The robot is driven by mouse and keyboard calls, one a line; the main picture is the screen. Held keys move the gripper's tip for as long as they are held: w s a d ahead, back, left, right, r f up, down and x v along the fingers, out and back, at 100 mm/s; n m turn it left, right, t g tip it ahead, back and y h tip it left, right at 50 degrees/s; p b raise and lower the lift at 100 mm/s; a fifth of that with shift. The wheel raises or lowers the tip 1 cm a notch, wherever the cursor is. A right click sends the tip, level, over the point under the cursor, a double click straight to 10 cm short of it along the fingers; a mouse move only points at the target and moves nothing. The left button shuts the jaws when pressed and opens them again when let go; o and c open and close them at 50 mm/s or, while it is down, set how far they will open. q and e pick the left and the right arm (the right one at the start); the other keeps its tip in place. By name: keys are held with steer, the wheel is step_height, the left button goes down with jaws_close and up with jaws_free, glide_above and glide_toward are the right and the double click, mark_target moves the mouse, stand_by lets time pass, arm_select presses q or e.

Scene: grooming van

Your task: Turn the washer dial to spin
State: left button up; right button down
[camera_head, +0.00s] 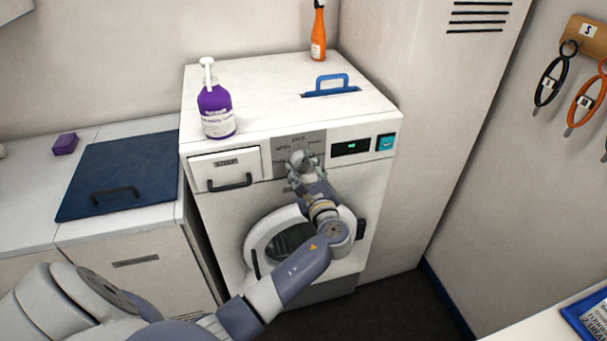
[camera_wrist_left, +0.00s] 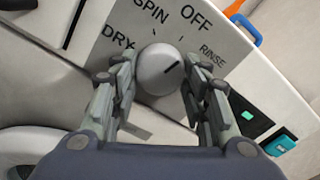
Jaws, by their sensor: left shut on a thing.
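The washer (camera_head: 360,215) stands against the back wall, with a grey dial panel (camera_head: 318,140) on its front. In the left wrist view, the round grey dial (camera_wrist_left: 157,70) sits among the labels DRY, SPIN, OFF and RINSE. Its dark pointer line points between OFF and RINSE, away from SPIN. My left gripper (camera_wrist_left: 158,82) has its fingers on either side of the dial and is shut on it. In the head view my left gripper (camera_head: 301,164) reaches up to the panel and mostly hides the dial. My right gripper is out of view.
A drawer with a dark handle (camera_head: 230,181) is left of the dial; a display (camera_head: 350,148) and teal button (camera_head: 386,142) are right. A purple bottle (camera_head: 215,108), blue handle (camera_head: 331,83) and orange bottle (camera_head: 318,38) are on top. The round door (camera_head: 262,240) is below.

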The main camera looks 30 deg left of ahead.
arm_select(q)
steer(key=n+b, duration=0.2)
steer(key=n, duration=0.1)
steer(key=n+b, duration=0.3)
steer(key=shift+f+n, duration=0.2)
steer(key=shift+n, duration=0.1)
steer(key=n+b, duration=0.4)
steer(key=shift+r, duration=0.15)
steer(key=shift+w+r+n+b, duration=0.1)
steer(key=shift+n+b, duration=0.3)
steer(key=shift+n, duration=0.1)
steer(key=o, duration=1.1)
